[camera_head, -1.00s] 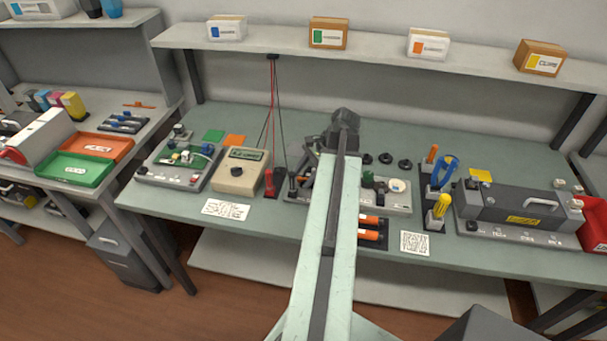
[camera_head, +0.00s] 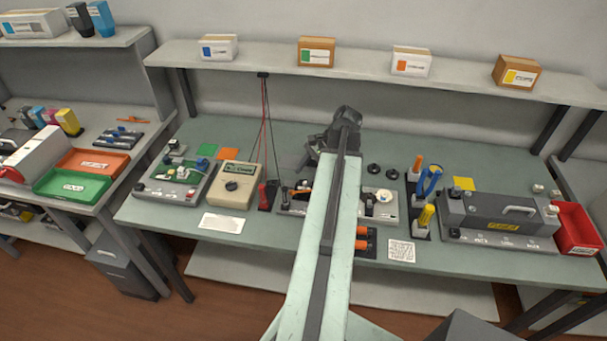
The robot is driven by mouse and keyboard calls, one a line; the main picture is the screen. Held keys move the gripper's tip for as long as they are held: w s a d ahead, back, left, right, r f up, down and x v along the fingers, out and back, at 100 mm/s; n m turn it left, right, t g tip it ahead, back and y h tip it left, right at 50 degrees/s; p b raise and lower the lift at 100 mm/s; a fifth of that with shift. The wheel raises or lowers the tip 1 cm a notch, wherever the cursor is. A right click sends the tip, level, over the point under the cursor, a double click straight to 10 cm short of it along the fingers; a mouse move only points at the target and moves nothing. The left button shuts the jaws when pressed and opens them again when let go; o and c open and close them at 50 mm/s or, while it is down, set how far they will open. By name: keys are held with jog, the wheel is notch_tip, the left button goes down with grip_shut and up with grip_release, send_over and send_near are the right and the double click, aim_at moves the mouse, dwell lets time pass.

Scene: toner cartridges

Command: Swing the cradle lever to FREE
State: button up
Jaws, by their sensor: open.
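A grey fixture (camera_head: 380,207) sits mid-bench, with a round white part and dark parts on it. It looks like the cradle, but my arm covers its middle. I cannot pick out the lever or a FREE mark. My gripper (camera_head: 318,152) is at the far end of my arm, over the bench behind the fixture. Its jaws are open and mostly hidden by the wrist. I see nothing held, and I cannot tell how far it is from the lever.
A beige meter (camera_head: 237,185) and a green circuit board fixture (camera_head: 177,175) stand left. Orange, blue and yellow-handled tools (camera_head: 424,215) stand right of the fixture. Farther right are a dark grey unit (camera_head: 495,212) and a red bin (camera_head: 577,230). A shelf (camera_head: 370,70) with boxes runs behind.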

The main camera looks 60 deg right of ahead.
jog(key=c, duration=0.7)
jog(key=shift+n, duration=1.2)
grip_shut()
jog(key=n, duration=0.3)
jog(key=d+n, duration=0.1)
jog(key=n, duration=0.2)
jog(key=shift+s+f+n, duration=0.1)
jog(key=shift+n, duration=0.2)
jog(key=d+r+n+g+p, duration=0.1)
jog(key=d+r+n+p, duration=0.3)
jog(key=r+n+p, duration=0.65)
jog(key=w+f+b, duration=0.1)
jog(key=f+b, duration=0.3)
jog(key=w+a+f+n+b, duration=0.1)
jog(key=f+b, duration=0.3)
jog(key=f, duration=0.1)
jog(key=w+a+f+n+b, duration=0.1)
jog(key=f+b, duration=0.3)
jog(key=b, duration=0.1)
jog(key=shift+w+a+f, duration=0.15)
jog(key=shift+a+f, duration=0.05)
jog(key=shift+f, duration=0.1)
jog(key=shift+w+a+f+b, duration=0.1)
jog(key=shift+a+f+b, duration=0.45)
jog(key=shift+a, duration=0.2)
jog(key=shift+a+f+b, duration=0.45)
jog(key=shift+a+f, duration=0.05)
jog(key=shift+a, duration=0.25)
